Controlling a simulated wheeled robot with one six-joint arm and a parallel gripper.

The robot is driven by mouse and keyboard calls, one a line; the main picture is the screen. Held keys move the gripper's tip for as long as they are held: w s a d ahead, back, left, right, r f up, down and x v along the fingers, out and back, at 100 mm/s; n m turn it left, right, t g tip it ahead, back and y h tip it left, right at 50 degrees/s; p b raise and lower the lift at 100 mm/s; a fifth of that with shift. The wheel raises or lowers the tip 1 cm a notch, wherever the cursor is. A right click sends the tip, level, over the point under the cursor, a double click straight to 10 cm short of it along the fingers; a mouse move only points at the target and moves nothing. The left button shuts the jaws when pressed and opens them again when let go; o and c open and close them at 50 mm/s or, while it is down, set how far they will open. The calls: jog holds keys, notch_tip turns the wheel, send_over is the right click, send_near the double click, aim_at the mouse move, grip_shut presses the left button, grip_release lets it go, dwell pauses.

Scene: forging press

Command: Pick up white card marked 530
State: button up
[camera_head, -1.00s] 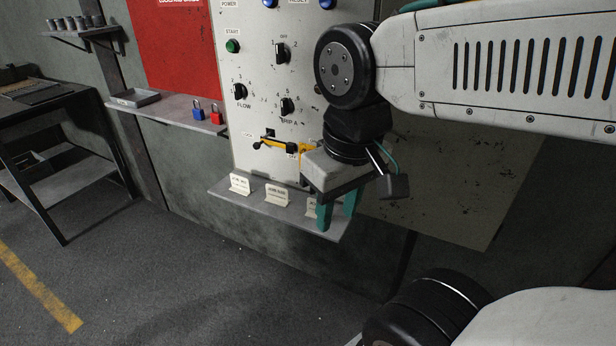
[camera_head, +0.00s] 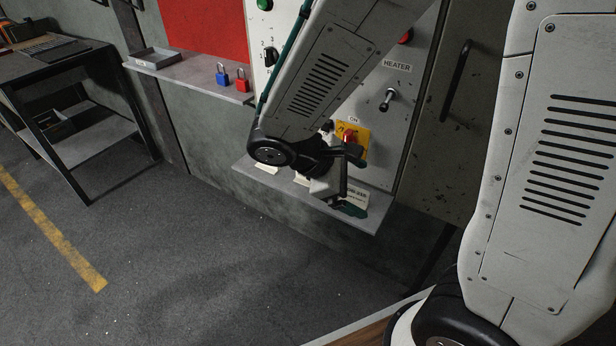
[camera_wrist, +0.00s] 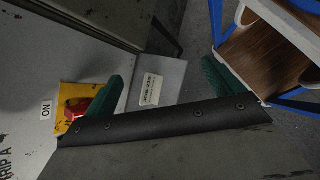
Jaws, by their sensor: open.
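A red switch on a yellow plate (camera_head: 362,140) is close above my gripper. A blue-framed stand with a brown top (camera_wrist: 262,55) shows at right.

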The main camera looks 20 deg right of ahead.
jog(key=w+a+f+n+t+h, duration=0.1)
jog(key=w+f+n, duration=0.1)
jog(key=w, duration=0.1)
jog(key=w+a+f+n+t+h, duration=0.1)
jog(key=w+f+n+t, duration=0.1)
jog(key=n, duration=0.1)
jog(key=w+a+f+n+t+h, duration=0.1)
jog(key=w+f+n+t, duration=0.1)
jog(key=w+f+n, duration=0.1)
jog(key=shift+w+a, duration=0.2)
jog(key=shift+w, duration=0.1)
jog(key=w+a+f+n+t, duration=0.1)
jog(key=w+n, duration=0.1)
jog(key=w+a+n+t+y, duration=0.1)
jog(key=w+n+t, duration=0.1)
jog(key=w+a+f+n+t, duration=0.1)
jog(key=w+n, duration=0.1)
jog(key=shift+w+a+f+t, duration=0.1)
jog(key=shift+a+f+t, duration=0.2)
jog(key=shift+a, duration=0.05)
jog(key=shift+w+d+f+n, duration=0.1)
jog(key=shift+w+d+n, duration=0.1)
jog(key=shift+w+n, duration=0.1)
jog(key=x, duration=0.7)
jog(key=shift+a+y, duration=0.1)
jog(key=shift+y, duration=0.2)
jog(key=c, duration=1)
